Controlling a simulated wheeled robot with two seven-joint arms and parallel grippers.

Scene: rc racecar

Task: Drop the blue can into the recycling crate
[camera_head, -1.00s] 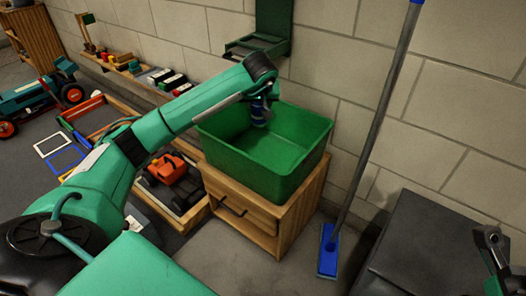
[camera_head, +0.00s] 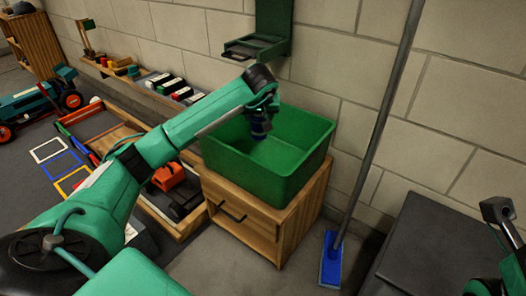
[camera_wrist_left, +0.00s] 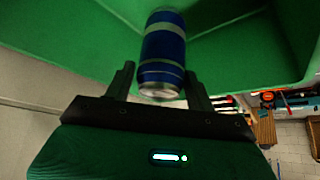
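The blue can (camera_head: 258,126) with silver bands hangs below my left gripper (camera_head: 262,105), inside the outline of the open green recycling crate (camera_head: 270,182). In the left wrist view the can (camera_wrist_left: 163,48) sits between the two dark fingertips (camera_wrist_left: 160,75), with its silver end toward the camera. The fingers look closed against its sides. Green crate walls (camera_wrist_left: 240,45) surround the can in that view. The can's height above the crate floor is hard to tell. My right gripper (camera_head: 500,245) shows only partly at the right edge, and its fingers are unclear.
The crate stands on a wooden cabinet (camera_head: 240,235) against the block wall. A blue-footed mop (camera_head: 331,262) leans right of it. A green bracket (camera_head: 258,40) hangs above. A black surface (camera_head: 425,235) lies right. An orange toy car (camera_head: 168,176) is on the left.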

